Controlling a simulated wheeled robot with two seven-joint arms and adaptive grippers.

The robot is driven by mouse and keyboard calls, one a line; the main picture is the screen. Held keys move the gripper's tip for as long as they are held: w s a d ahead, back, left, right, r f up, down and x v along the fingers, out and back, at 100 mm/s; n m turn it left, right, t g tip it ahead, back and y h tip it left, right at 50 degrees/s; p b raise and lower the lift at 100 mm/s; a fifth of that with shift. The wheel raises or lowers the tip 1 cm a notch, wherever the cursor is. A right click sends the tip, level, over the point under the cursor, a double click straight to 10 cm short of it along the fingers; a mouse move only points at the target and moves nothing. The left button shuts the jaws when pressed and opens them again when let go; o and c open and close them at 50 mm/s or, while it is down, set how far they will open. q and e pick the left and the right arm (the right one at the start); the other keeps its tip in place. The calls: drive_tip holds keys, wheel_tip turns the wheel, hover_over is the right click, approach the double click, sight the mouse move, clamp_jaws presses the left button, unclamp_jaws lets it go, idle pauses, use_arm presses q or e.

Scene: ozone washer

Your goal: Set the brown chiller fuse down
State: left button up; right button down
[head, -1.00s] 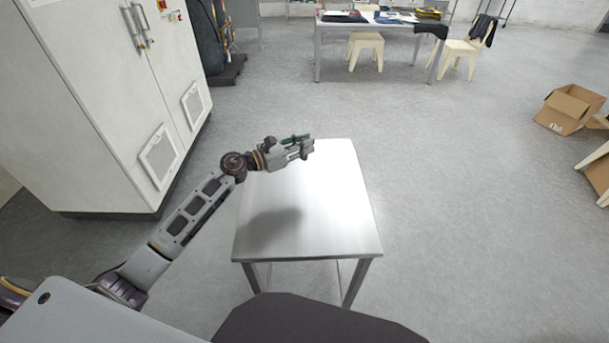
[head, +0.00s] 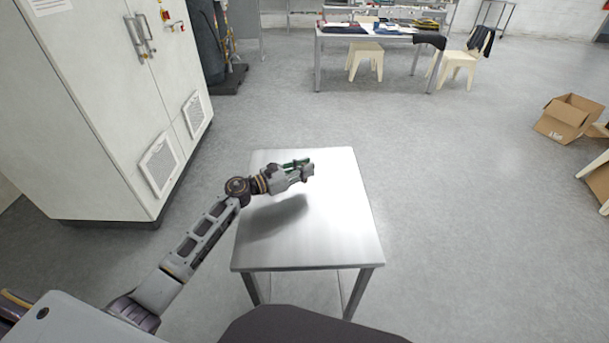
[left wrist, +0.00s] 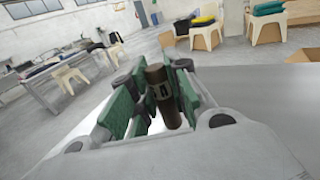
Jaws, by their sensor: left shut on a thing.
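The brown chiller fuse (left wrist: 161,92) is a small brown cylinder with a dark marking. It stands nearly upright, slightly tilted, between the green-padded fingers of my left gripper (left wrist: 155,108) in the left wrist view. The left gripper (head: 304,170) is shut on it above the far half of a bare metal table (head: 320,235). The arm's shadow falls on the table top. In the head view the fuse is too small and covered to make out, and the height of its lower end above the table cannot be told. My right gripper does not show.
The table top is otherwise empty, with free room on its near and right parts. A tall white cabinet (head: 95,110) stands at the left. A work table with cloths (head: 375,34), stools (head: 366,60) and a cardboard box (head: 566,120) are farther off.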

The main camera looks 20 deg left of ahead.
use_arm(q)
wheel_tip(320, 180, down, 2)
drive_tip(key=shift+f, duration=0.3)
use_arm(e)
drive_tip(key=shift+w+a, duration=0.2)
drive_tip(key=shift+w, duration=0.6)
use_arm(q)
drive_tip(key=shift+f, duration=0.1)
drive_tip(key=o, duration=0.9)
drive_tip(key=shift+c, duration=0.2)
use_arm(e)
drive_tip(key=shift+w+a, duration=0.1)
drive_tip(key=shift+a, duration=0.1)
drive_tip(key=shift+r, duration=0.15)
